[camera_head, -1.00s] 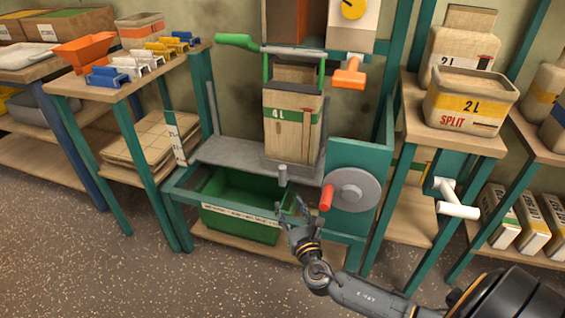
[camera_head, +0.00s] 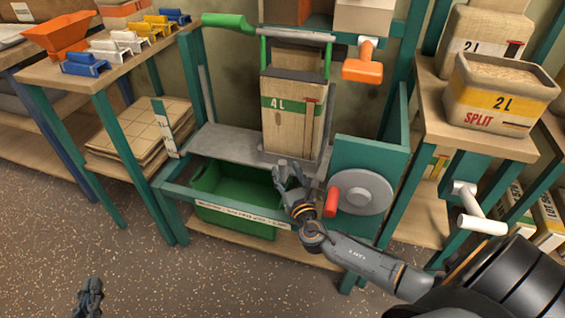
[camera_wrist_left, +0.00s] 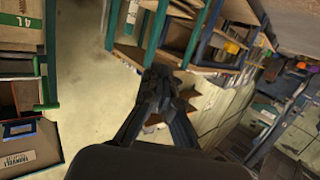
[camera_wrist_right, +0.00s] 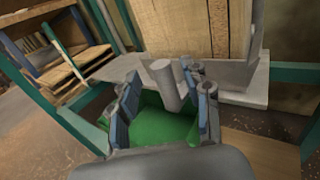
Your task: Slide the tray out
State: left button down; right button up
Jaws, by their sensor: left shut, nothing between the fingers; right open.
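The grey tray (camera_head: 228,143) lies flat in the teal frame under the 4 L wooden box (camera_head: 290,118). In the right wrist view, the tray (camera_wrist_right: 240,92) carries a round grey peg (camera_wrist_right: 166,84) at its front. My right gripper (camera_head: 282,172) is at the tray's front edge. In the right wrist view, its open fingers (camera_wrist_right: 160,95) stand on either side of the peg; contact cannot be told. The fingers hide the peg in the head view. My left gripper (camera_head: 88,290) is shut and empty, low over the floor at lower left. It also shows in the left wrist view (camera_wrist_left: 158,85).
A green bin (camera_head: 235,187) sits below the tray, behind a teal crossbar (camera_head: 190,197). A grey wheel with a red handle (camera_head: 333,202) is just right of my right gripper. Shelves stand on both sides. The floor in front is clear.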

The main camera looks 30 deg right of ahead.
aim_at(284, 166)
jog(key=x, duration=0.3)
jog(key=shift+w+d+f+b, duration=0.1)
jog(key=shift+w+f+b, duration=0.05)
jog(key=shift+w+b, duration=0.2)
pick_arm(q)
jog(key=shift+w+d+r+t+h, duration=0.15)
jog(key=shift+r+t, duration=0.3)
jog(key=shift+r, duration=0.3)
jog(key=shift+w+d+r+t+h, duration=0.15)
jog(key=shift+r+t, duration=0.35)
jog(key=shift+r, duration=0.3)
jog(key=shift+w+d+r+t+h, duration=0.15)
jog(key=shift+r+t, duration=0.3)
jog(key=shift+r, duration=0.3)
pick_arm(e)
jog(key=shift+w+d, duration=0.1)
jog(key=shift+w, duration=0.3)
grip_shut()
